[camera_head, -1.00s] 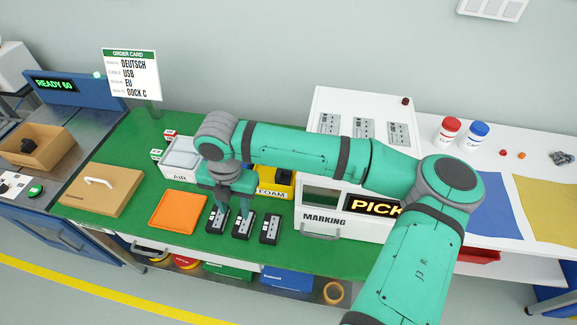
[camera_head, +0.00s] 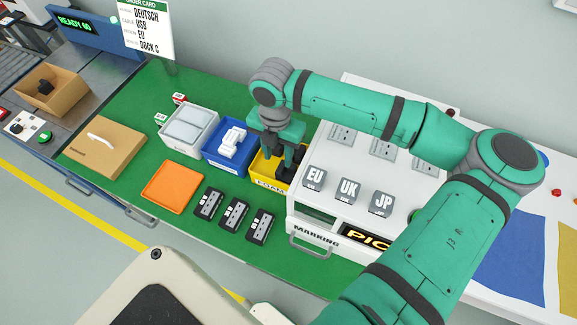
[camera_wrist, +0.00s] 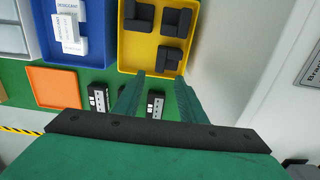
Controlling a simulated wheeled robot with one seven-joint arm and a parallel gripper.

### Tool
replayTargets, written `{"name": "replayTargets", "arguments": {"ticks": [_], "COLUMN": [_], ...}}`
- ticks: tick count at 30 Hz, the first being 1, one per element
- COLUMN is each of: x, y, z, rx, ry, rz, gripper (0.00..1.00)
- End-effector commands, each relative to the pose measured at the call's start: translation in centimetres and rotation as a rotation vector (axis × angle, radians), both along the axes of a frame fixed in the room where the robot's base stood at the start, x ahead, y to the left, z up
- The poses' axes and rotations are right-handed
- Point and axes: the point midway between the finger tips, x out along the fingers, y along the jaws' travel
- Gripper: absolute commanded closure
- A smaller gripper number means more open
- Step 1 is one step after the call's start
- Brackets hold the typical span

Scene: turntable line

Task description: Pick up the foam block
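Several dark foam blocks lie in the yellow bin labelled FOAM (camera_head: 268,183). In the wrist view the yellow bin (camera_wrist: 124,50) holds a foam block at upper left (camera_wrist: 138,17), one at upper right (camera_wrist: 177,22) and one nearer the fingers (camera_wrist: 169,60). My gripper (camera_head: 279,158) points down over the bin and partly hides its contents in the head view. In the wrist view my gripper (camera_wrist: 160,77) is open, with nothing between its fingers. Its fingertips appear near the bin's near edge; I cannot tell their exact height.
A blue bin (camera_head: 213,163) with white boxes stands left of the yellow bin. The white marking cabinet (camera_head: 310,215) rises close on the right. An orange tray (camera_head: 172,186) and black modules (camera_head: 235,213) lie in front. A cardboard box (camera_head: 104,147) stands farther left.

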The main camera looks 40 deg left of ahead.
Motion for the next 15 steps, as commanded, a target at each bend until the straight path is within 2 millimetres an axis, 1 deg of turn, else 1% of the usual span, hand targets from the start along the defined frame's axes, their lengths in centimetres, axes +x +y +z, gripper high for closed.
{"name": "replayTargets", "arguments": {"ticks": [1,3,11,15], "x": [0.0,0.0,-0.1,-0.4], "y": [0.0,0.0,0.0,-0.1], "z": [-0.8,-1.7,-3.4,-5.3], "rx": [-0.001,0.0,-0.001,-0.001], "ry": [0.002,0.002,0.001,0.001], "rz": [0.0,-0.001,0.0,0.0], "gripper": [0.62,0.62,0.62,0.62]}}
